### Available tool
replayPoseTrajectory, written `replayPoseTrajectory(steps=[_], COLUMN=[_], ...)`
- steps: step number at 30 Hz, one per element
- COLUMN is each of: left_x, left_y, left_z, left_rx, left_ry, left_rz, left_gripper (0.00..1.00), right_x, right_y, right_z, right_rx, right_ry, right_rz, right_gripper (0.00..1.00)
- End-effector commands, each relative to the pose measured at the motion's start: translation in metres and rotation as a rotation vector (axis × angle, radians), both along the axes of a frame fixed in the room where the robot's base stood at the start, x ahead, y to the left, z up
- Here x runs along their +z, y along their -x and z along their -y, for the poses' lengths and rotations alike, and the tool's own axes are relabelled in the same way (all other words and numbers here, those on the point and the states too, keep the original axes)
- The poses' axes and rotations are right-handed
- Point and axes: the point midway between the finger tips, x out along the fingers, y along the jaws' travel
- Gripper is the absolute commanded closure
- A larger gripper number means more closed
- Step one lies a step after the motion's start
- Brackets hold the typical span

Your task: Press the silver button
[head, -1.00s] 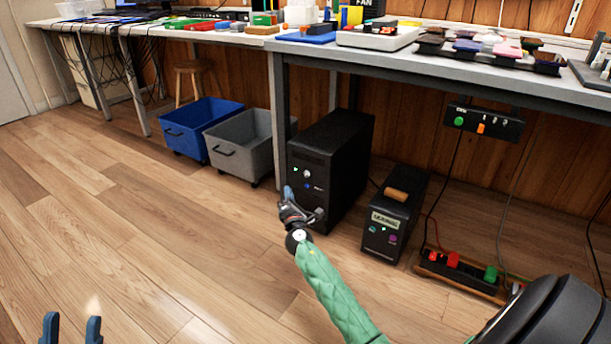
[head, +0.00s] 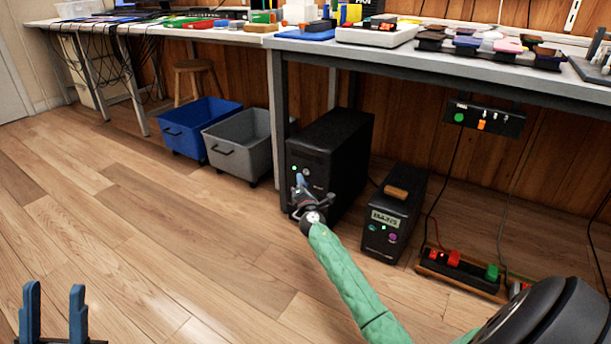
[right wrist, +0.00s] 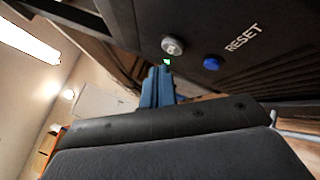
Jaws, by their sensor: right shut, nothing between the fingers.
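The black computer tower (head: 335,155) stands on the floor under the bench. In the right wrist view its front panel carries a round silver button (right wrist: 173,46) and a blue button (right wrist: 212,62) beside the word RESET. A small green light (right wrist: 167,62) is near the fingertips. My right gripper (head: 299,180) is shut and empty, close in front of the tower; its blue fingers (right wrist: 160,70) point at the panel just below and left of the silver button. I cannot tell whether they touch the panel. My left gripper (head: 54,292) is open and empty at the lower left.
A smaller black box (head: 396,210) marked MAINS stands right of the tower. A power strip (head: 462,272) with red and green switches lies further right, with cables. Blue (head: 199,105) and grey (head: 240,128) bins stand left. The wooden floor in front is clear.

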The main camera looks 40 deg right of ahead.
Motion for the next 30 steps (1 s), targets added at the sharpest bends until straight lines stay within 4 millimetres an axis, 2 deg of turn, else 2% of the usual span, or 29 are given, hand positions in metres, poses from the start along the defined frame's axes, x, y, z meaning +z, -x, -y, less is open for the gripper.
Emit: replayPoseTrajectory(steps=[3, 7, 30], left_x=[0.0096, 0.0128, 0.0086], left_y=[-0.0011, -0.0015, -0.0012], left_z=[0.0011, 0.0015, 0.0018], left_rx=[0.004, 0.004, 0.004], left_ry=[0.019, 0.022, 0.015], left_rz=[0.026, 0.034, 0.025], left_gripper=[0.64, 0.64, 0.64], right_x=[0.0002, 0.0007, 0.0005], right_y=[-0.0016, -0.0023, -0.0022], right_z=[0.004, 0.0055, 0.0055], right_rx=[0.0, 0.001, 0.0], right_ry=[0.001, 0.0, 0.0], right_rz=[0.0, 0.001, 0.0], right_gripper=[1.0, 1.0, 1.0])
